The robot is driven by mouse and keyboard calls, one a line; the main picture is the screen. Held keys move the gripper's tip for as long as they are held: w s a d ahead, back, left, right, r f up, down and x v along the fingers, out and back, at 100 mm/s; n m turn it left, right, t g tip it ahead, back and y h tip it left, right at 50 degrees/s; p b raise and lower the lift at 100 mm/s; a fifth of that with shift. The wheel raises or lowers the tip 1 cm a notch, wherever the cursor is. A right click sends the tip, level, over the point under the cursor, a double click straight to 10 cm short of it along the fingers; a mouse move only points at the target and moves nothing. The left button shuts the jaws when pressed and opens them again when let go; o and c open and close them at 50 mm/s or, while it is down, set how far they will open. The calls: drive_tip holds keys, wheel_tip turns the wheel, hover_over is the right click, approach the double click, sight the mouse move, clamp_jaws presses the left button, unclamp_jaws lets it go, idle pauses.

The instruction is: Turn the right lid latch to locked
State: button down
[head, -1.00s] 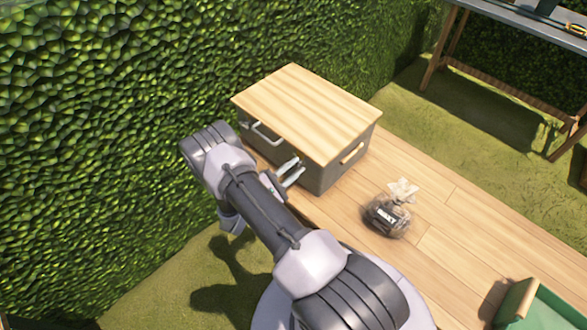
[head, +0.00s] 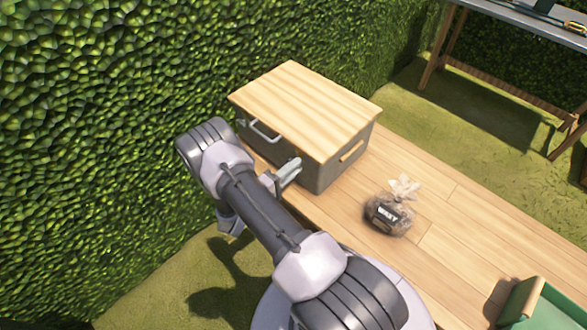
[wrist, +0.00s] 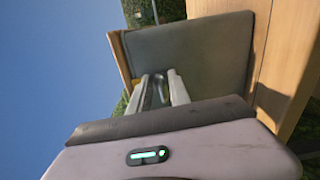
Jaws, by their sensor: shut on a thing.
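The grey box (head: 318,176) with a light wooden lid (head: 305,108) stands on the wooden boards. The lid lies on top of the box. My gripper (head: 289,169) is at the right part of the box's front, just below the lid's edge. In the wrist view the gripper (wrist: 160,92) is shut on a small metal piece (wrist: 158,92) in front of the grey face (wrist: 205,62); this appears to be the right lid latch. The fingers hide most of it, and its turn angle cannot be told.
A clear labelled bag (head: 389,211) sits on the boards (head: 440,215) to the right. A green tray (head: 545,310) is at lower right. A hedge (head: 110,130) rises close on the left.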

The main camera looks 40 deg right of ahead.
drive_tip(key=shift+m, duration=0.3)
idle(0.4)
drive_tip(key=c, duration=1.2)
unclamp_jaws()
drive_tip(key=shift+c, duration=0.2)
drive_tip(key=s+a+p, duration=0.1)
drive_tip(key=a+p, duration=0.2)
drive_tip(key=a, duration=1.4)
drive_tip(key=shift+s+a, duration=0.2)
drive_tip(key=shift+a, duration=0.05)
